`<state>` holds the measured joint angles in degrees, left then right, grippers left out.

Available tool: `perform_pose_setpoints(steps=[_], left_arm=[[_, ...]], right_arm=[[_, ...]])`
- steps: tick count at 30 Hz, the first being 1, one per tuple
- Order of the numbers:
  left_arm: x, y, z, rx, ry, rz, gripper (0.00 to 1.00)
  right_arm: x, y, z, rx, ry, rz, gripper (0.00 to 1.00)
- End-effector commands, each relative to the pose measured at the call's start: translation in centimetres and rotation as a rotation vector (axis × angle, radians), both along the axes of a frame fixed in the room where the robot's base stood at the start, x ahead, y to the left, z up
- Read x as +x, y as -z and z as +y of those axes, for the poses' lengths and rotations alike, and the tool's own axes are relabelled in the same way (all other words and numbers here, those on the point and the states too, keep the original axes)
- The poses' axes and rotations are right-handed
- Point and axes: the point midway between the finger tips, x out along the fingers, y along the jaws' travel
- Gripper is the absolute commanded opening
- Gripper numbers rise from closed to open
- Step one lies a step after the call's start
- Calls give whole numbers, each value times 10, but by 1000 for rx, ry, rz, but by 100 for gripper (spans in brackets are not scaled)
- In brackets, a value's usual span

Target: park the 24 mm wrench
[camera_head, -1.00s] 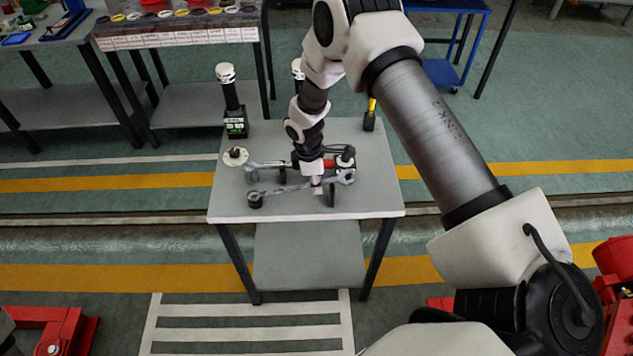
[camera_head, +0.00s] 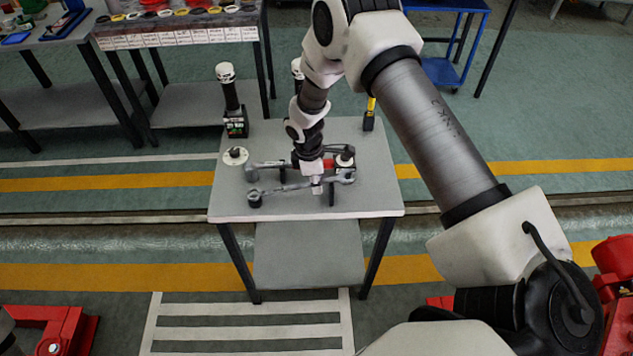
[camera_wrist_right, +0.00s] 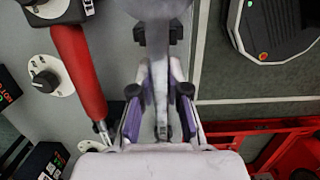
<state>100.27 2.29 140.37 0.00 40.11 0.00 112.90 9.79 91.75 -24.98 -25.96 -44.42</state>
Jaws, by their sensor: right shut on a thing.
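A long grey wrench (camera_head: 290,187) lies level across the front of the small grey table (camera_head: 228,205). No size marking is readable on it. My right gripper (camera_head: 317,184) points down and is shut on this wrench. In the right wrist view the wrench (camera_wrist_right: 159,75) runs between the two fingers of my right gripper (camera_wrist_right: 158,108). A short black post (camera_head: 255,201) is at the wrench's left end and another (camera_head: 331,196) is near its right end. I cannot tell whether the wrench touches them. My left gripper is not in view.
Close behind lie a second grey wrench (camera_head: 268,165) and a red-handled tool (camera_wrist_right: 78,75). A white disc with a black knob (camera_head: 235,156) is at the table's left. A black, white-topped device (camera_head: 230,100) and a yellow-black item (camera_head: 370,115) stand at the back. The front right is clear.

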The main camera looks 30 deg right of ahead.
Motion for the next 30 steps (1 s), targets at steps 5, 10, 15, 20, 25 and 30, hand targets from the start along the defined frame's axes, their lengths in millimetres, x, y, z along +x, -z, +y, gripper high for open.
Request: perform_pose_setpoints(steps=[5,10,15,20,25,30], left_arm=[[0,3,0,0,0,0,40],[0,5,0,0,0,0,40],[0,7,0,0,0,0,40],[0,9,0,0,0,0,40],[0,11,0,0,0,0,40],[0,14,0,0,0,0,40]], right_arm=[[0,4,0,0,0,0,0],[0,7,0,0,0,0,0],[0,10,0,0,0,0,0],[0,14,0,0,0,0,0],[0,17,0,0,0,0,0],[0,20,0,-1,0,-1,0]])
